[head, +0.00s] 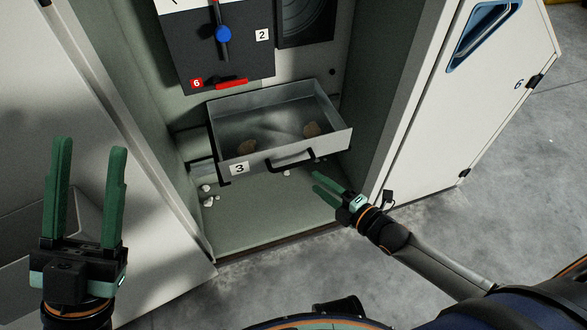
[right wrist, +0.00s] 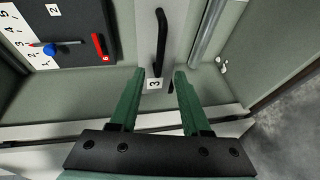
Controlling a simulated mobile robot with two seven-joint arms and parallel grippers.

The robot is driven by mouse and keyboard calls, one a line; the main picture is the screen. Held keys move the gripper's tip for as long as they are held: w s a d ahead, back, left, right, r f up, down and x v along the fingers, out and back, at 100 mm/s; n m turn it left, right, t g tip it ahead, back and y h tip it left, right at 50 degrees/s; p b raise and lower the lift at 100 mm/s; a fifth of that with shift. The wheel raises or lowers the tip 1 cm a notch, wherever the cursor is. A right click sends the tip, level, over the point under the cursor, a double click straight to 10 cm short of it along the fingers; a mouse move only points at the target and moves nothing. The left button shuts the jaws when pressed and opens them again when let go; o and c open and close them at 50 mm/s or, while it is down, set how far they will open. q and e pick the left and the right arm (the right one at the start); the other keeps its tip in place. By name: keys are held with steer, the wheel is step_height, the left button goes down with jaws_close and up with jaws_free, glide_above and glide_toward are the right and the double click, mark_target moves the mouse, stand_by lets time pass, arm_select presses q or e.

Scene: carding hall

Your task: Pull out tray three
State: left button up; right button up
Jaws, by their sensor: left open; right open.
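Tray three (head: 331,144) is a grey metal drawer with a white "3" label (head: 239,168). It stands out from the back of the open cabinet, and two brownish clumps lie in it. Its black bar handle (head: 291,160) is on the front face. My right gripper (head: 316,182) is open and empty, just below and right of the handle, apart from it. In the right wrist view the handle (right wrist: 160,42) lies beyond the fingertips, roughly in line with the gap between them. My left gripper (head: 90,148) is open and empty at the left, away from the tray.
A dark panel (head: 195,55) with a blue knob (head: 223,34) and red lever (head: 231,83) is above the tray. The cabinet door (head: 450,90) stands open at right. White bits (head: 208,201) lie on the cabinet floor (head: 260,215). Grey floor in front is clear.

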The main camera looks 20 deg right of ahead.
mark_target(294, 164)
arm_select(q)
steer(key=shift+m+g, duration=0.3)
steer(key=shift+w+d+f+b, duration=0.1)
steer(key=shift+d+f+b, duration=0.1)
steer(key=shift+f+b, duration=1.05)
steer(key=shift+w+d+f+b, duration=0.15)
steer(key=shift+f+b, duration=0.75)
steer(key=shift+f, duration=0.6)
arm_select(e)
steer(key=shift+x, duration=5.25)
arm_select(q)
steer(key=shift+s, duration=0.1)
arm_select(e)
steer(key=shift+f, duration=0.1)
jaws_close()
